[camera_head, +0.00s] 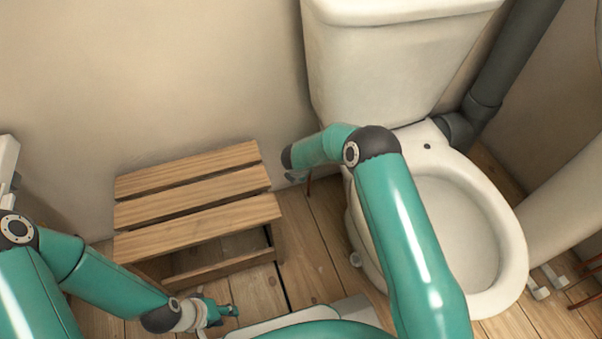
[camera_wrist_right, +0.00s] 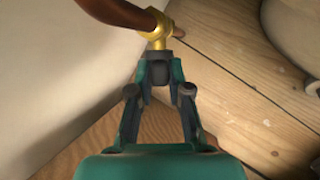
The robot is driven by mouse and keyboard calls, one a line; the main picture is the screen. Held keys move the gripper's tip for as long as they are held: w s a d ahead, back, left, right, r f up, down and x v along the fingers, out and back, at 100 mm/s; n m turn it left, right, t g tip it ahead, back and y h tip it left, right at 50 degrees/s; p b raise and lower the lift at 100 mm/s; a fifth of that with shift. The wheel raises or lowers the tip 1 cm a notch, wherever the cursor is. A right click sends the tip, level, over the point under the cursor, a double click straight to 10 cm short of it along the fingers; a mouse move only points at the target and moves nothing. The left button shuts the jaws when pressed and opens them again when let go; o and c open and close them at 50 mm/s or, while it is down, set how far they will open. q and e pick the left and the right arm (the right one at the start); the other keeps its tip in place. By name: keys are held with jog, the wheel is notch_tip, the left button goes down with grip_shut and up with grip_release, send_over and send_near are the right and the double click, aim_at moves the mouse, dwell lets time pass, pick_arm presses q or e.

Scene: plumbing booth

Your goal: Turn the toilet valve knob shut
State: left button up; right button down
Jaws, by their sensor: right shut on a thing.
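The toilet valve shows in the right wrist view as a brass body (camera_wrist_right: 157,30) on a copper pipe (camera_wrist_right: 118,12). Its dark knob (camera_wrist_right: 158,58) faces my right gripper (camera_wrist_right: 158,78). The right gripper's fingers are shut on the knob. In the head view my right arm reaches down beside the toilet (camera_head: 375,75), and its wrist hides the valve and most of that gripper. My left gripper (camera_head: 222,311) is low over the floor in front of the wooden step stool, away from the valve. Its fingers are too small to tell open from shut.
The slatted wooden stool (camera_head: 190,205) stands against the wall, left of the toilet. A dark waste pipe (camera_head: 500,75) runs behind the bowl. Some plank floor is bare between stool and toilet.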

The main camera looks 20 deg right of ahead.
jog(key=c, duration=1.1)
grip_release()
jog(key=shift+w+r, duration=0.1)
jog(key=shift+g+h+p, duration=0.3)
jog(key=shift+g+p, duration=0.2)
jog(key=shift+p, duration=0.1)
jog(key=shift+w+a+n+g+h+b, duration=0.1)
jog(key=shift+n+g+h+b, duration=0.2)
jog(key=shift+g+h, duration=0.25)
jog(key=p+v, duration=0.8)
jog(key=v, duration=1)
jog(key=s+a+r+m+g+y+p, duration=0.1)
jog(key=s+r+m+y+p, duration=0.1)
jog(key=s+p, duration=0.5)
jog(key=s+a+r+m+g+y+p, duration=0.1)
jog(key=s+r+m+g+y+p, duration=0.1)
jog(key=s+m+p, duration=0.5)
jog(key=shift+a+r+y+p, duration=0.3)
jog(key=shift+r+y+p, duration=0.45)
jog(key=shift+r, duration=0.4)
